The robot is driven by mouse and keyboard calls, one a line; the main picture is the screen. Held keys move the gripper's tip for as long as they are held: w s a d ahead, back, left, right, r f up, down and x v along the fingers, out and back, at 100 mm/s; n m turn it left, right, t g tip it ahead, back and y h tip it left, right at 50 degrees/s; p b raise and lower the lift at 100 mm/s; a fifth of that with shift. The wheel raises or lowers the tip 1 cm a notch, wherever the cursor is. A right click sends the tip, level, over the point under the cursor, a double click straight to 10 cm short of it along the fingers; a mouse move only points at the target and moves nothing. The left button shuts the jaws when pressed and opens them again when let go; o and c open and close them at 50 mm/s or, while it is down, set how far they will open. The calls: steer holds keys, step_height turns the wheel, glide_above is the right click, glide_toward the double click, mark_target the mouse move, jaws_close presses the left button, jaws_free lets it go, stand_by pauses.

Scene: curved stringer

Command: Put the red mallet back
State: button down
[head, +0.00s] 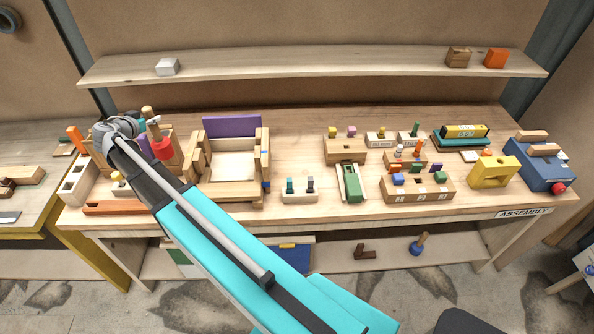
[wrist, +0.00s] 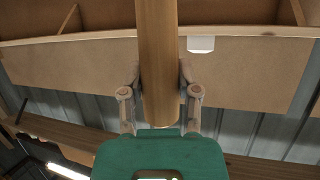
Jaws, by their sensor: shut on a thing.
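The red mallet has a red head (head: 162,149) and a light wooden handle (head: 149,114). In the head view it is at the far left of the bench, handle up and slightly tilted, red head at the lower end. My gripper (head: 142,122) is shut on the handle. In the wrist view the round handle (wrist: 159,60) runs between the two fingers of my gripper (wrist: 159,80); the red head is out of that view. The head appears in front of wooden holders; I cannot tell whether it touches them. My arm hides part of the bench below.
A wooden frame with a purple back panel (head: 231,126) stands right of the mallet. A pale block with holes (head: 75,183) and an orange strip (head: 115,208) lie at the left. An upper shelf (head: 300,66) crosses behind. Several small fixtures fill the bench's right half.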

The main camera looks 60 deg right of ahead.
mark_target(154, 130)
steer(key=shift+f+b, duration=1.6)
steer(key=shift+f, duration=0.65)
steer(key=shift+a, duration=0.2)
